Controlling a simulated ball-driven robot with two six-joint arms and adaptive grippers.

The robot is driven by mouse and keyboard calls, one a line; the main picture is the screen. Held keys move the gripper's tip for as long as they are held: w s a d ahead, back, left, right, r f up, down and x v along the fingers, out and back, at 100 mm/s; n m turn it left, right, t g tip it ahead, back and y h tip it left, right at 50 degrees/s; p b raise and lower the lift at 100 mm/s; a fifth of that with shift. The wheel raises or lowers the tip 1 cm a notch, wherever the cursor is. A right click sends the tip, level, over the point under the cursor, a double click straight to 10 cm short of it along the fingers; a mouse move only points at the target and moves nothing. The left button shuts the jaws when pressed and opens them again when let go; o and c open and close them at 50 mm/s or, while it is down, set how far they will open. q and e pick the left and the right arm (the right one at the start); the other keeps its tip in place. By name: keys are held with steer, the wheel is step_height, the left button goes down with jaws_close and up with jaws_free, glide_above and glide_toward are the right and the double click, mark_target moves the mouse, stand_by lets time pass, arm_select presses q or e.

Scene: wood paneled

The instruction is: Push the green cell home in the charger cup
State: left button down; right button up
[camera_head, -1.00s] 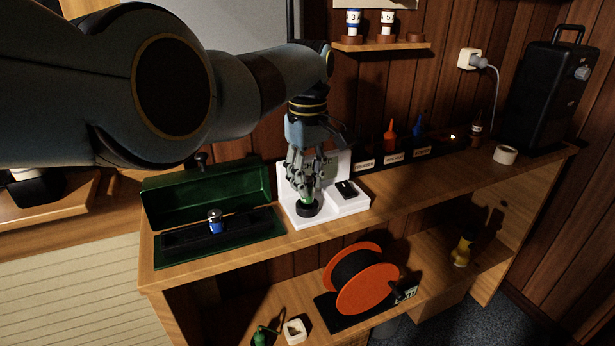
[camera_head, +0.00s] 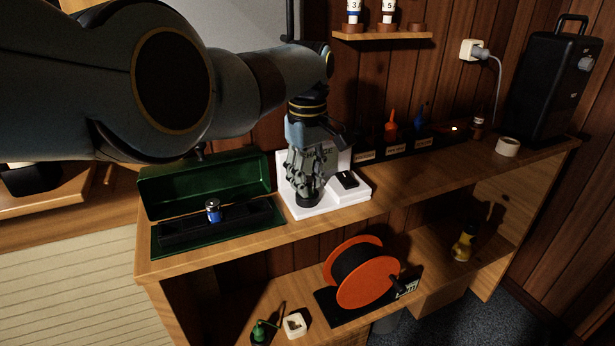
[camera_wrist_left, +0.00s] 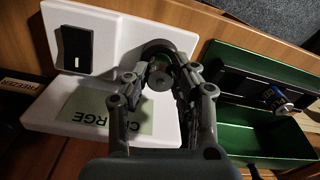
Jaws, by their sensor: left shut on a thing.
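The white charger (camera_head: 347,205) stands on the bench and also shows in the left wrist view (camera_wrist_left: 112,27), with a panel reading CHARGE. Its round dark cup (camera_wrist_left: 153,47) lies beyond my fingertips in that view. My left gripper (camera_head: 306,195) points down over the cup, its fingers shut. In the left wrist view the gripper (camera_wrist_left: 160,78) closes around a round grey end, which I take to be the top of the green cell (camera_wrist_left: 159,80). My right gripper is not in view.
A green open case (camera_head: 205,182) with a blue-banded cell (camera_head: 213,212) stands left of the charger. A black switch (camera_head: 347,179) sits on the charger. Labelled bins with bottles line the wall. An orange reel (camera_head: 367,282) is on the lower shelf. The front bench strip at right is clear.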

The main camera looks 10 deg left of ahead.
mark_target(308, 178)
arm_select(q)
steer(key=c, duration=1)
jaws_free()
step_height(308, 178, up, 12)
